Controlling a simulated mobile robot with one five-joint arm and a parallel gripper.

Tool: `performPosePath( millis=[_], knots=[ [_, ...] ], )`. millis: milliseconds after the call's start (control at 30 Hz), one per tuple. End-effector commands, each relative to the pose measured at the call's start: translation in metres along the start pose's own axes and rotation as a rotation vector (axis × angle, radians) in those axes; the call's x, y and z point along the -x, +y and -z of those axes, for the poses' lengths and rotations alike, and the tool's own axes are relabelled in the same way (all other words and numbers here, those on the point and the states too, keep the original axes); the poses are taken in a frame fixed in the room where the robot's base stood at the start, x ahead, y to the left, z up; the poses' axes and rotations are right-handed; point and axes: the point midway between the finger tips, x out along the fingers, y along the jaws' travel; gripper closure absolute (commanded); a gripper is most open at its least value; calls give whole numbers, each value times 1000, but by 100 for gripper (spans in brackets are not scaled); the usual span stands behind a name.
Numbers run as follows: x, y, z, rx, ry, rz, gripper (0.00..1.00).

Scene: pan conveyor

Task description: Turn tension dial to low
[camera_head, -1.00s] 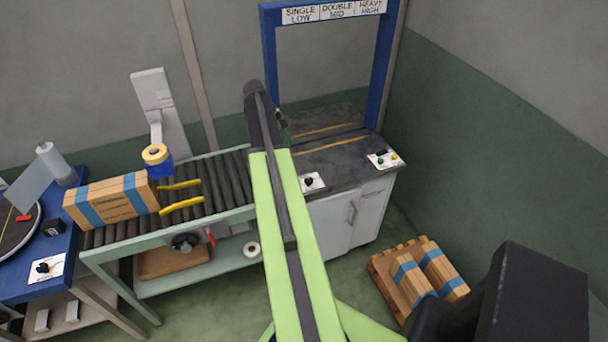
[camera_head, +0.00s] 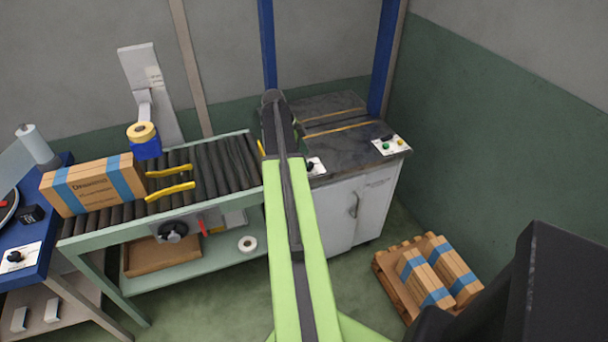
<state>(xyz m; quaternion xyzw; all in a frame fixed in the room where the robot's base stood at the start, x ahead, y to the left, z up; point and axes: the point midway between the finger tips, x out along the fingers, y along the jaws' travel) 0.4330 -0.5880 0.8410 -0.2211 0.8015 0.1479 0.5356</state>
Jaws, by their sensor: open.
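My gripper (camera_head: 298,131) shows only as a dark sliver beside the far end of my arm, above the machine's left side. The arm hides its fingers. It appears apart from the dial, and nothing shows in it.
Left of the machine is a roller conveyor (camera_head: 212,168) with a strapped carton (camera_head: 95,186) and yellow guides (camera_head: 170,191). A black handwheel (camera_head: 173,232) is below. Another dial (camera_head: 15,256) is on the blue table. A button panel (camera_head: 388,146) is at right. A pallet (camera_head: 390,283) holds cartons.

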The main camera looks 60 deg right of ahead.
Motion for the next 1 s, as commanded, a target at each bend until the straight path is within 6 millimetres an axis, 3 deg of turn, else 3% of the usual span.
performPosePath(
  millis=[33, 100, 433, 867, 900, 933, 1000],
  knots=[
    [-19, 0, -4, 0, 0, 0, 45],
    [-27, 0, -3, 0, 0, 0, 45],
    [-29, 0, 0, 1, 0, 1, 45],
    [-29, 0, -1, 2, 0, 2, 100],
    [-29, 0, -1, 2, 0, 2, 100],
    [-25, 18, -10, 7, 0, 4, 100],
    [-27, 7, -6, 7, -1, 0, 100]
  ],
)
